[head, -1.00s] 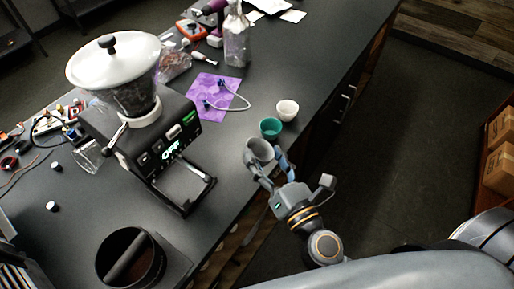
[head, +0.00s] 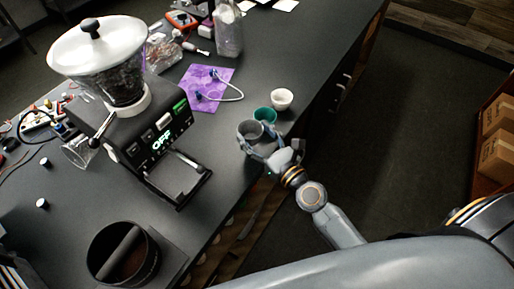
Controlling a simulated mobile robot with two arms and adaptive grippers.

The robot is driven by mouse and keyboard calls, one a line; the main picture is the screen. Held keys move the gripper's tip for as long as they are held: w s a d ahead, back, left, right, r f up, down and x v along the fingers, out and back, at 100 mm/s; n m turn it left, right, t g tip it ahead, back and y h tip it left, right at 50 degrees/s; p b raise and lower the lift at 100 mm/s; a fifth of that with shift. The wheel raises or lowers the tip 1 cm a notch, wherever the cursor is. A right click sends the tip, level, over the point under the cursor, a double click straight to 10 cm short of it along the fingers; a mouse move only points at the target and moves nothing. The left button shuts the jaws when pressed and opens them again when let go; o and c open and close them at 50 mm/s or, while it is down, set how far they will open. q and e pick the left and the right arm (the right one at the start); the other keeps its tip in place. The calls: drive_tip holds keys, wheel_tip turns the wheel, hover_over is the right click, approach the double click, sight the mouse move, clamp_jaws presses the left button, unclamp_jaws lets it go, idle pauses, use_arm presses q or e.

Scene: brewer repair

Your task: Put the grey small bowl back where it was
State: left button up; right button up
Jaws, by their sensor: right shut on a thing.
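The grey small bowl (head: 250,131) is at the right front edge of the dark counter. My right gripper (head: 258,146) is shut on it from the front right. The bowl looks roughly upright; whether its base touches the counter I cannot tell. A teal small bowl (head: 265,116) stands just behind it to the right, partly covered by the grey one and my fingers. A white small bowl (head: 281,98) stands farther back in the same row. My left gripper does not show.
A black round bin (head: 122,254) stands at the front left. The counter edge drops off close to my right gripper.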

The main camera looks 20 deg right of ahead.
sight(257, 142)
drive_tip(key=shift+w+d+f, duration=0.15)
drive_tip(key=shift+w+f, duration=0.2)
drive_tip(key=shift+f, duration=0.15)
use_arm(q)
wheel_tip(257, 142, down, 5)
drive_tip(key=b, duration=0.4)
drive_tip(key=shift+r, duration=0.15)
use_arm(e)
drive_tip(key=f, duration=0.3)
drive_tip(key=shift+w+d+f, duration=0.2)
drive_tip(key=shift+w+f, duration=0.1)
drive_tip(key=shift+f, duration=0.05)
drive_tip(key=shift+f, duration=0.2)
drive_tip(key=o, duration=1.3)
drive_tip(key=shift+o, duration=0.2)
drive_tip(key=shift+r, duration=0.15)
